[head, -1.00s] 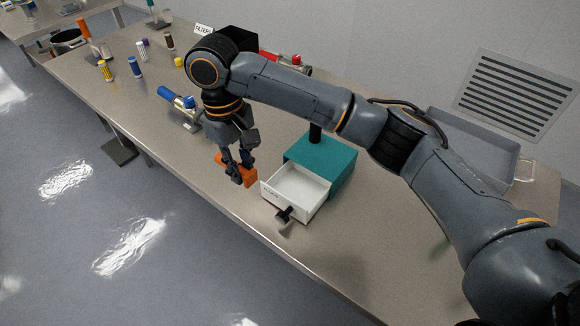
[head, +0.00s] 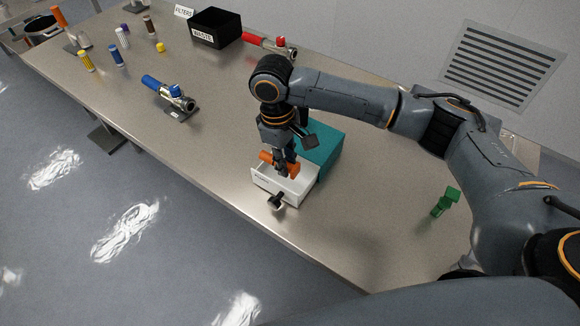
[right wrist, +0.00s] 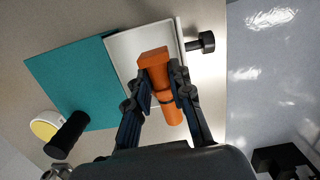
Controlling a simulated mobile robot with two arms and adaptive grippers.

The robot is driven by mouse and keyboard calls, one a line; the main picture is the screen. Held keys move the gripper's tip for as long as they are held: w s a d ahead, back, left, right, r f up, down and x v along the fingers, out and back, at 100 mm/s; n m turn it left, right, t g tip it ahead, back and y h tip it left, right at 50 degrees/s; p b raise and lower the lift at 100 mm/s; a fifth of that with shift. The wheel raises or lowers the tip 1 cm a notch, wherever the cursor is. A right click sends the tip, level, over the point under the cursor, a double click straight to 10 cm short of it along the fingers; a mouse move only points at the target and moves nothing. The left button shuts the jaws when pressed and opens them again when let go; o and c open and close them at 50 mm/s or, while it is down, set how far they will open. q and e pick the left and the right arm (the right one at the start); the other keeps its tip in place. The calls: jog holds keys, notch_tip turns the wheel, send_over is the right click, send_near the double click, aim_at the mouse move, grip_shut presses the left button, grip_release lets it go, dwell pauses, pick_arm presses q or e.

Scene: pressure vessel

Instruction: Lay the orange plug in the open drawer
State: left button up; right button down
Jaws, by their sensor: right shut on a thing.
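The orange plug (right wrist: 156,68) is between the fingers of my right gripper (right wrist: 162,92), which is shut on it. In the head view the orange plug (head: 266,156) shows beside the right gripper (head: 282,170), over the white open drawer (head: 262,180). In the right wrist view the drawer (right wrist: 120,50) lies under the plug's wide end, while the narrower end reaches past the drawer's side. I cannot tell how high the plug is above the drawer floor. The drawer sticks out of a teal cabinet (head: 322,146) and has a black handle (head: 277,201). My left gripper is not in view.
A valve with a blue handle (head: 158,84), a red-handled valve (head: 262,41) and a black waste bin (head: 215,28) stand farther along the table. Several coloured cylinders stand at the far left. A green piece (head: 446,201) lies to the right. The table's front edge is close to the drawer.

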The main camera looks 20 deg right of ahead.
aim_at(291, 169)
jog(key=f, duration=0.1)
jog(key=d+f+p, duration=0.1)
jog(key=f, duration=0.1)
jog(key=shift+s, duration=0.1)
jog(key=shift+f+p, duration=0.35)
jog(key=shift+f, duration=0.2)
jog(key=shift+f, duration=0.45)
jog(key=shift+f, duration=0.15)
jog(key=c, duration=1.5)
grip_release()
